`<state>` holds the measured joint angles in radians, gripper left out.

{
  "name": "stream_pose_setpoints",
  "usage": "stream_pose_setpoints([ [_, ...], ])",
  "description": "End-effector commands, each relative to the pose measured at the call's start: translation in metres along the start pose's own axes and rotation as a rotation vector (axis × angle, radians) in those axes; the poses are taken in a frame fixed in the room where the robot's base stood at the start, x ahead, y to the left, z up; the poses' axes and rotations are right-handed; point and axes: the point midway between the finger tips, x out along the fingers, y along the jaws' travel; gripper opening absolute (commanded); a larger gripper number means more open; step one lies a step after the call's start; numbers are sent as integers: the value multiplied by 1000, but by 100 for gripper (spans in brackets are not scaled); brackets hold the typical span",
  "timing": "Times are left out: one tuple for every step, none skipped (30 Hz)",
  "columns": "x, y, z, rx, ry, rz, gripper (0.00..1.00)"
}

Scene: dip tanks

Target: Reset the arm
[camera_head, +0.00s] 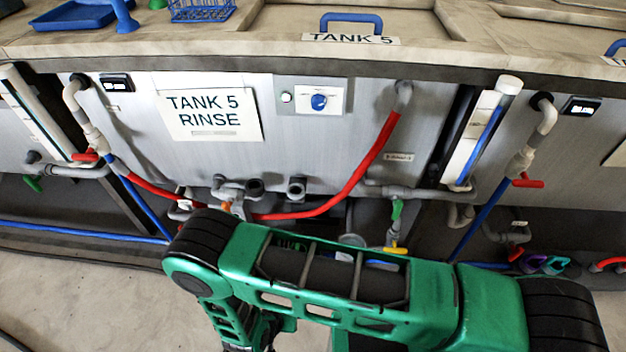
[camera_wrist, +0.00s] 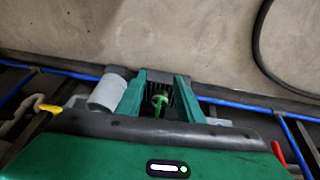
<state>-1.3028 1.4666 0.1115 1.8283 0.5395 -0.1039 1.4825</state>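My green arm (camera_head: 330,280) reaches across the lower part of the head view, in front of the tank 5 plumbing. My gripper is hidden in the head view. In the wrist view my gripper (camera_wrist: 160,77) has its two green fingers apart. A small green handle or fitting (camera_wrist: 160,103) shows in the gap between them, with space on both sides. I cannot tell how deep it lies, and no finger visibly touches it.
The tank 5 front (camera_head: 330,150) carries a red hose (camera_head: 366,165), grey pipes and a green valve handle (camera_head: 397,209). A yellow handle (camera_wrist: 48,108) and grey cylinder (camera_wrist: 107,92) lie left of my fingers. A dark cable (camera_wrist: 258,55) crosses otherwise bare floor (camera_wrist: 130,30).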

Motion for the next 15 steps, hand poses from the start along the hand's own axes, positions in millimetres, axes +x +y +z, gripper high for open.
stream_pose_setpoints([
  [-5, -1, -12, 9, 1, 5, 34],
  [-7, 0, -18, 10, 1, 9, 34],
  [-11, 0, -26, 14, 0, 14, 34],
  [-14, -1, -32, 16, 0, 17, 34],
  [-17, -1, -38, 19, -1, 21, 34],
  [-21, 0, -48, 22, -1, 26, 34],
  [-24, 0, -55, 26, -2, 31, 34],
  [-28, 1, -62, 29, -3, 35, 34],
  [-32, 2, -74, 33, -4, 41, 34],
  [-36, 2, -83, 38, -5, 45, 34],
  [-40, 4, -93, 42, -7, 52, 34],
  [-47, 6, -108, 48, -10, 59, 34],
  [-52, 9, -120, 54, -12, 66, 34],
  [-58, 12, -133, 60, -15, 74, 34],
  [-67, 18, -152, 68, -18, 85, 34],
])
